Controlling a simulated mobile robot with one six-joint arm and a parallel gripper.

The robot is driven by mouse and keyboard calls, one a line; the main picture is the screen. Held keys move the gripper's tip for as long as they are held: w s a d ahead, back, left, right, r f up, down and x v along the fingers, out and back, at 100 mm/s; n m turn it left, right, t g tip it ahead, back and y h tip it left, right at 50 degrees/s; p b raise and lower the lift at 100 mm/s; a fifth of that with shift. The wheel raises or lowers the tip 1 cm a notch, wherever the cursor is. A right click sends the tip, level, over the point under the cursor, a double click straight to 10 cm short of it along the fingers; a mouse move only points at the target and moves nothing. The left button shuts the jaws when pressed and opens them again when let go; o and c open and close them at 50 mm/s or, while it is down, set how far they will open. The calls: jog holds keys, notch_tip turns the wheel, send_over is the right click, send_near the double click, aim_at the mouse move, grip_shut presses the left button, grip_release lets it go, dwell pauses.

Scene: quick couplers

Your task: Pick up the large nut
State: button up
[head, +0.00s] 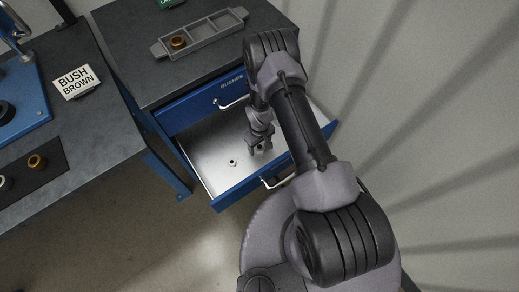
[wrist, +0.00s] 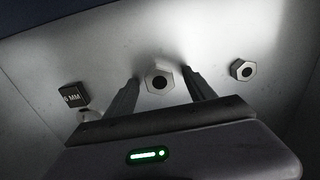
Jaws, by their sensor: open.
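In the wrist view a large silver hex nut (wrist: 157,84) with a dark hole lies on the drawer floor. My gripper (wrist: 161,76) is open, with one fingertip on each side of this nut in the picture. I cannot tell how far above the floor the tips are. A smaller hex nut (wrist: 242,70) lies to the right. In the head view my gripper (head: 258,148) is down inside the open drawer, and my arm hides part of it. One nut (head: 232,162) shows there left of the gripper; I cannot tell which.
A black block marked MM (wrist: 74,95) and a pale round piece (wrist: 88,114) sit left of the gripper. The drawer's blue front (head: 240,189) and side walls bound the space. A grey tray (head: 213,33) with a brass ring (head: 179,42) stands on the cabinet top.

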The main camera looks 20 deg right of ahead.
grip_shut()
